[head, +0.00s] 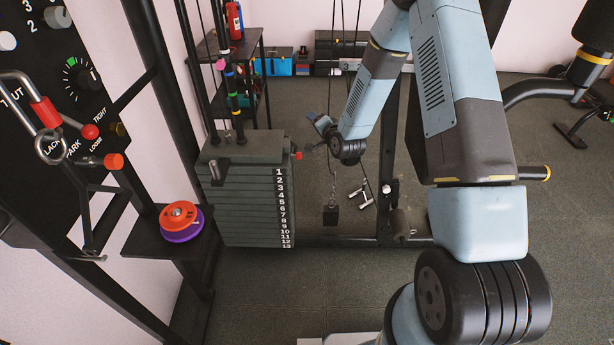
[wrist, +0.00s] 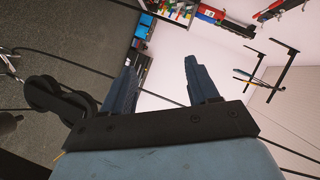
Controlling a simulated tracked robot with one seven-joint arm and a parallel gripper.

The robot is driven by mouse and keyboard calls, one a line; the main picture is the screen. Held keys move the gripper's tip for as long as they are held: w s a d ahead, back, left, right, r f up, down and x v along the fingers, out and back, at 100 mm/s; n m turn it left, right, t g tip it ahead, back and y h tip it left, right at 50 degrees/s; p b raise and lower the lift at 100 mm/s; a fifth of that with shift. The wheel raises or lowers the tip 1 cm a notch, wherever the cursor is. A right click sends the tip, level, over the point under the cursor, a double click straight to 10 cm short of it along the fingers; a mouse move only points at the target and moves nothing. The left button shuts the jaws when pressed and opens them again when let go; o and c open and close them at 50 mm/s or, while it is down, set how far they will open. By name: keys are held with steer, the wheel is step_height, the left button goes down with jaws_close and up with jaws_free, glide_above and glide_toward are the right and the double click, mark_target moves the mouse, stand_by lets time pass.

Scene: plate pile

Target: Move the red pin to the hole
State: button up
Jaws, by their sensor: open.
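A weight stack (head: 258,205) of dark plates with white numbers on its right edge stands left of centre in the head view. A small red knob, seemingly the red pin (head: 298,155), shows at the stack's upper right edge, near the top plate. My gripper (head: 312,135) is at the end of the arm, just right of and above the red pin, apart from it as far as I can tell. In the wrist view my gripper (wrist: 161,58) is open, with nothing between its fingers. Neither the pin nor the stack is clear there. The individual holes are too small to make out.
Orange and purple discs (head: 182,218) lie on a small shelf left of the stack. A control panel (head: 60,70) with knobs and levers stands at far left. Cables and a dark hanging weight (head: 331,215) are right of the stack. The floor (head: 290,285) in front is mostly clear.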

mark_target(300, 158)
steer(key=s+a+f+m+t, duration=0.2)
steer(key=s+f+m, duration=0.2)
steer(key=f, duration=0.5)
steer(key=s+a+f+m+t, duration=0.1)
steer(key=s+f+m+t, duration=0.2)
steer(key=f, duration=0.5)
steer(key=shift+g, duration=0.6)
steer(key=shift+x, duration=5.1)
steer(key=shift+f, duration=0.1)
steer(key=shift+c, duration=0.2)
jaws_close()
